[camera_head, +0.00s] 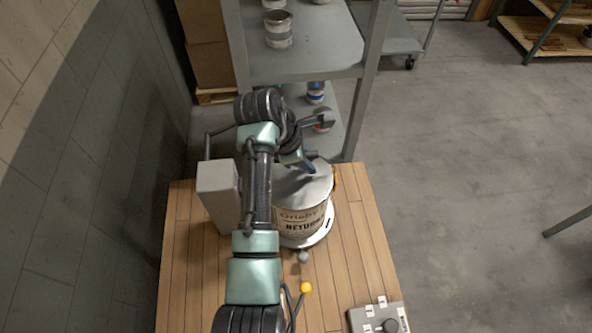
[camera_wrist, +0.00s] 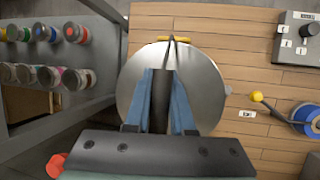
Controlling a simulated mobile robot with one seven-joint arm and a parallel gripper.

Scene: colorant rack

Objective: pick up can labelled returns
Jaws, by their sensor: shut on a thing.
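The can labelled RETURNS (camera_head: 301,222) stands upright on a pale round base (camera_head: 318,238) on the wooden worktop. It is a wide cream can with dark lettering and a grey metal lid. In the wrist view the can (camera_wrist: 207,82) shows from above as a round shiny lid with a yellow grip (camera_wrist: 174,39) at its far edge. My gripper (camera_head: 311,163) is over the lid, with its blue fingers pointing down. In the wrist view my gripper (camera_wrist: 163,74) is shut on the can, its fingers close together over the lid. The exact contact is hidden.
A grey box (camera_head: 217,190) stands left of the can. A grey shelf rack (camera_head: 310,55) with small cans is behind. A yellow-knobbed lever (camera_head: 305,288) and a control box (camera_head: 378,318) are in front. Open floor lies right.

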